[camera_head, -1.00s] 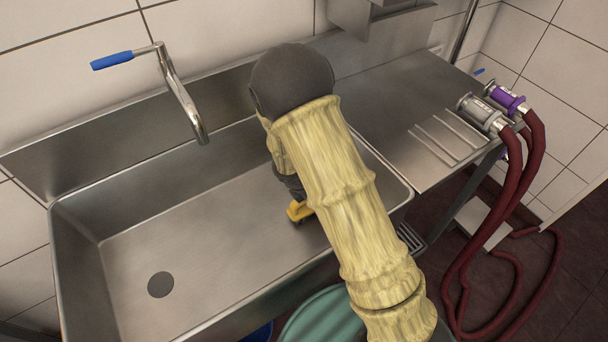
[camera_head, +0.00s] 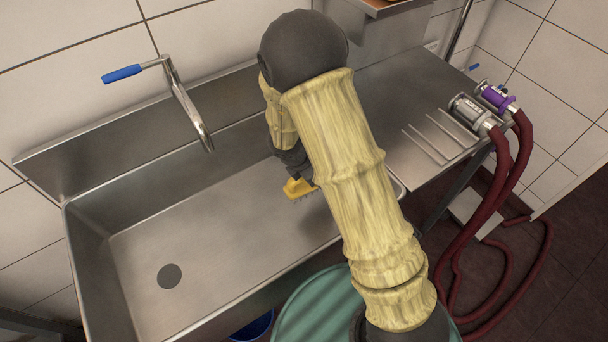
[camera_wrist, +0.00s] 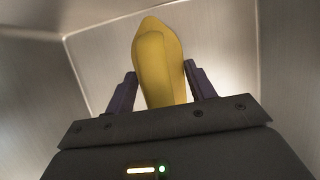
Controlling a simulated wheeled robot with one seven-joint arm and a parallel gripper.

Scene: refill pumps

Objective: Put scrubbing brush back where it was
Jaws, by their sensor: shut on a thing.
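The scrubbing brush (camera_head: 299,188) has a yellow body with bristles on its underside. It also shows in the wrist view as a yellow body (camera_wrist: 158,62) standing up between the two fingers. My gripper (camera_wrist: 158,88) is shut on the brush, with one dark finger on each side. In the head view my gripper (camera_head: 292,165) points down and holds the brush over the right part of the steel sink (camera_head: 160,228), apparently above its floor. Part of the gripper and brush is hidden behind my arm.
A tap with a blue handle (camera_head: 122,74) hangs over the sink's back. A steel counter (camera_head: 385,105) with a slotted part lies to the right. Two hose couplings, grey (camera_head: 470,112) and purple (camera_head: 497,98), rest at its right end. A green round container (camera_head: 315,302) stands in front.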

